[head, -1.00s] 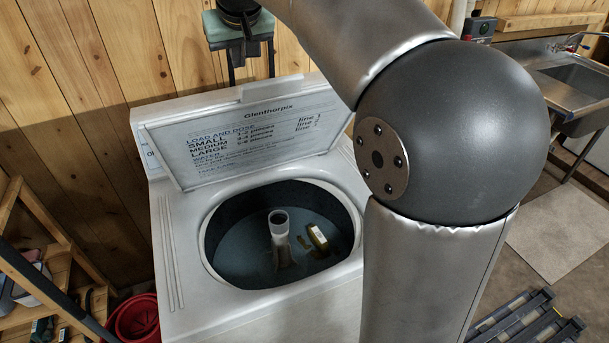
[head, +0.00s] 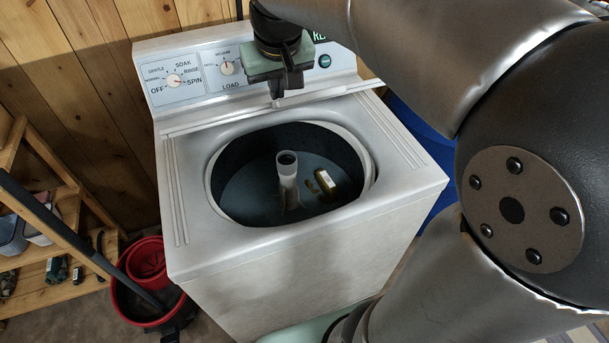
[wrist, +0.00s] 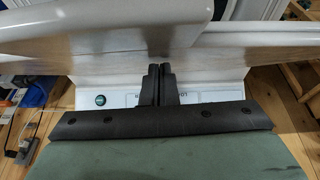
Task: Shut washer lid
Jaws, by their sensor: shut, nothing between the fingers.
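The white washer (head: 300,240) stands against the plank wall with its round tub opening uncovered. Its lid (head: 215,123) shows nearly edge-on as a thin slanted strip between the opening and the control panel (head: 190,78). My gripper (head: 277,94) is shut and empty at the lid's upper edge, in front of the panel. In the wrist view the shut fingertips (wrist: 160,68) point at a pale surface, with a broad white edge across the top. Whether they touch the lid I cannot tell.
Inside the tub are a central post (head: 288,175) and a small yellow-and-white box (head: 323,183). A red bucket (head: 145,262) stands on the floor at left, near a wooden shelf (head: 50,240). My arm covers the right side.

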